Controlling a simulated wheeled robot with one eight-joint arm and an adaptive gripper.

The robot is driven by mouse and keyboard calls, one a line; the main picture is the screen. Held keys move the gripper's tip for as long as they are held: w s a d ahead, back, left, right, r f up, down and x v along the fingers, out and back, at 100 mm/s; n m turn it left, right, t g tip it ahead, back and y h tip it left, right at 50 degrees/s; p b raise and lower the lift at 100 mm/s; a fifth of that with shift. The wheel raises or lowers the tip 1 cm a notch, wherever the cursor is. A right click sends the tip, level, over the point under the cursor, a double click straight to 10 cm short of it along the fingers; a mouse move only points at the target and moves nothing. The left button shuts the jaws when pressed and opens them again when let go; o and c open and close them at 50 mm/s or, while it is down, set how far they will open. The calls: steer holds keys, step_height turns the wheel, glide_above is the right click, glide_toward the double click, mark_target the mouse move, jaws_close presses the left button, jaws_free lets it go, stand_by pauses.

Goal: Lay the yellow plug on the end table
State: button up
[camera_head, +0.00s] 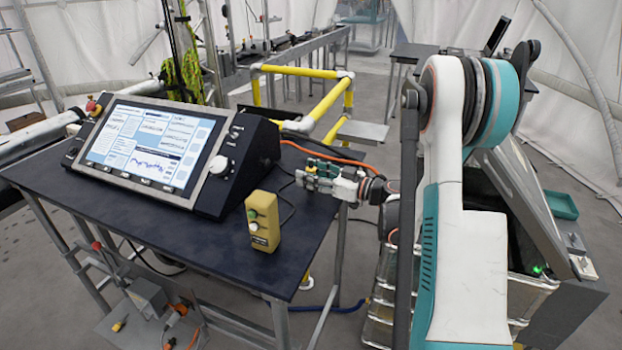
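My gripper (312,177) is at the right edge of a dark-topped table (215,245), pointing left over or beside it. It is small and partly blurred, so I cannot tell whether its fingers are open or shut, or whether they hold something. A small yellow piece (120,324), possibly the yellow plug, lies on the grey lower shelf under this table. A yellow control box (264,221) with buttons stands upright on the tabletop, left of and nearer than my gripper. I cannot tell which table is the end table.
A large console with a lit screen (150,144) fills the table's back left. The tabletop's front is clear. Yellow railings (300,72) stand behind, and another dark table (415,52) stands at the back. An orange cable (325,155) runs behind my gripper.

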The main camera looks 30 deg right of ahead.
jaws_close()
steer(key=shift+r, duration=0.1)
step_height(320, 180, up, 20)
steer(key=p, duration=0.6)
steer(key=shift+p, duration=0.3)
